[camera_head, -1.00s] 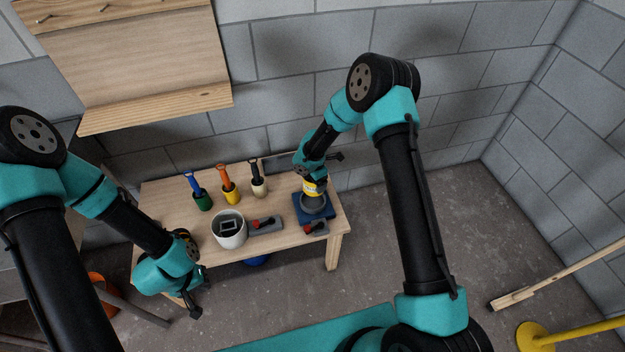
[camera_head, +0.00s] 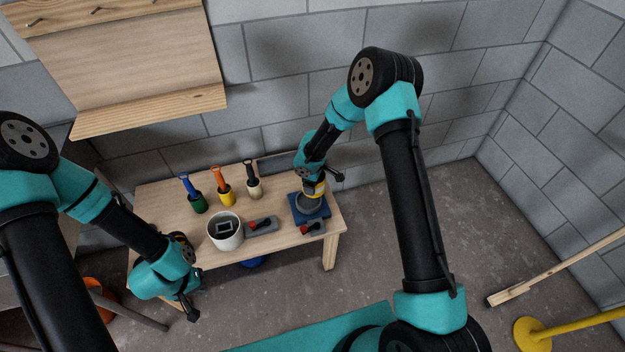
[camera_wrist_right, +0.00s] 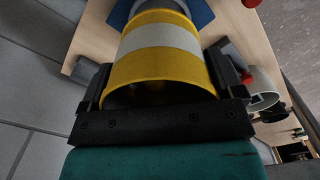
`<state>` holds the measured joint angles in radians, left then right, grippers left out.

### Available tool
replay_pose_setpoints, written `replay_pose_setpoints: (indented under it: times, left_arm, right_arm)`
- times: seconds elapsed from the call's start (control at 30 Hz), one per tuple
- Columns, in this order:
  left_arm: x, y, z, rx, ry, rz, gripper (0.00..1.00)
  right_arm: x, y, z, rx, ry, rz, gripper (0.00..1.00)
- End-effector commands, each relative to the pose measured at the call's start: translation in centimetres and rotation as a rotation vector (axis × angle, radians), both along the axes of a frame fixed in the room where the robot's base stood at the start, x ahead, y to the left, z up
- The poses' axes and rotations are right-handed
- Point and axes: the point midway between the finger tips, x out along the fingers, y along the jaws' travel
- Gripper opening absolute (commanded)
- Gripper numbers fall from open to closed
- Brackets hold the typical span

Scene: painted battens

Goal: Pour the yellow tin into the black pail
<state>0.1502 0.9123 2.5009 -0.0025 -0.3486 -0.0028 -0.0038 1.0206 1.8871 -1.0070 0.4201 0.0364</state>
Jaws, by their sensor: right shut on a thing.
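The yellow tin (camera_wrist_right: 165,60), with a white band, is between the fingers of my right gripper (camera_wrist_right: 165,105), which is shut on it in the right wrist view. Its open rim faces the wrist camera and its inside is dark. In the head view the tin (camera_head: 315,188) is small and partly hidden by my right wrist, just above a dark grey round vessel (camera_head: 308,204) on a blue square. This vessel may be the black pail; I cannot tell. My left gripper (camera_head: 190,298) hangs at the table's front left, apart from these things; its jaw opening is unclear.
A white pot (camera_head: 225,240) with a dark inside stands mid-table (camera_head: 160,220), beside a grey tool with a red part (camera_head: 262,226). Another red-and-grey tool (camera_head: 311,228) lies by the blue square. Green, yellow and cream cups with handled tools stand behind.

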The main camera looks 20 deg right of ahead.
Motion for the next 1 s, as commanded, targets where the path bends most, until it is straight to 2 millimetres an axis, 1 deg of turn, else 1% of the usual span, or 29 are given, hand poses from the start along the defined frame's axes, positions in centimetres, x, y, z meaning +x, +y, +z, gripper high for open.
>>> replay_pose_setpoints:
  times: [0.8, 1.0]
  left_arm:
    - [0.0, 0.0, 0.0, 0.0, 0.0, 0.0, 0.0]
    - [0.0, 0.0, 0.0, 0.0, 0.0, 0.0, 0.0]
  right_arm:
    - [-1.3, -0.9, 0.7, 0.003, -0.001, -0.773, 0.48]
    - [-1.4, -1.0, 0.8, 0.003, -0.001, -0.9, 0.48]
